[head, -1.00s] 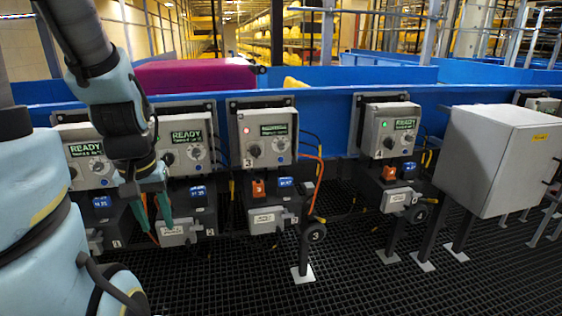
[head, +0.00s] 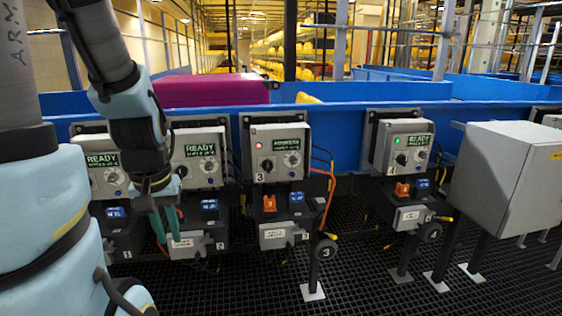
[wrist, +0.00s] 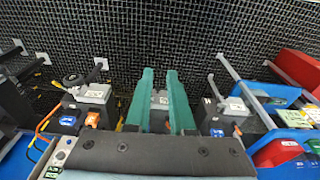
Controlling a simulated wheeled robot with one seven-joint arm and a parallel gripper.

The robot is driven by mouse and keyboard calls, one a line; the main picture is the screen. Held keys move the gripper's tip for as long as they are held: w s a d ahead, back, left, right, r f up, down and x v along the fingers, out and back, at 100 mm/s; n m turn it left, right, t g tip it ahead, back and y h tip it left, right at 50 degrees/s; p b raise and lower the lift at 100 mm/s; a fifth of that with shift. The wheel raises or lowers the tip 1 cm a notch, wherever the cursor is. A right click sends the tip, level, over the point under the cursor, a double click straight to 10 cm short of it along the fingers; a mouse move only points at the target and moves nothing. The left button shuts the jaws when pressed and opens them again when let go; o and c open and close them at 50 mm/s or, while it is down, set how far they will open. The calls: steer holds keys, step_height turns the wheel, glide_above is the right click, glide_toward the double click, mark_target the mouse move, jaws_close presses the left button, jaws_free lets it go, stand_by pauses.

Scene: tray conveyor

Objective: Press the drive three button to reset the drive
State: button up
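The drive three box (head: 276,150) is grey, marked 3, with a lit red lamp (head: 258,146), a small green-lettered display (head: 286,144), a black knob and a round grey dial. Below it are an orange rocker (head: 269,203) and a blue button (head: 296,197). Which one is the named button I cannot tell. My gripper (head: 166,230) points down left of drive three, in front of the second station's lower unit, apart from drive three. In the wrist view its two green fingers (wrist: 160,85) are open with an empty gap between them.
The drive four box (head: 402,147) has a green lamp and a READY display, as do the two left boxes' displays. A large grey cabinet (head: 508,178) juts out at right. Dark grating floor lies in front.

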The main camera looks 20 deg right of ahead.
jaws_close()
stand_by(1.4)
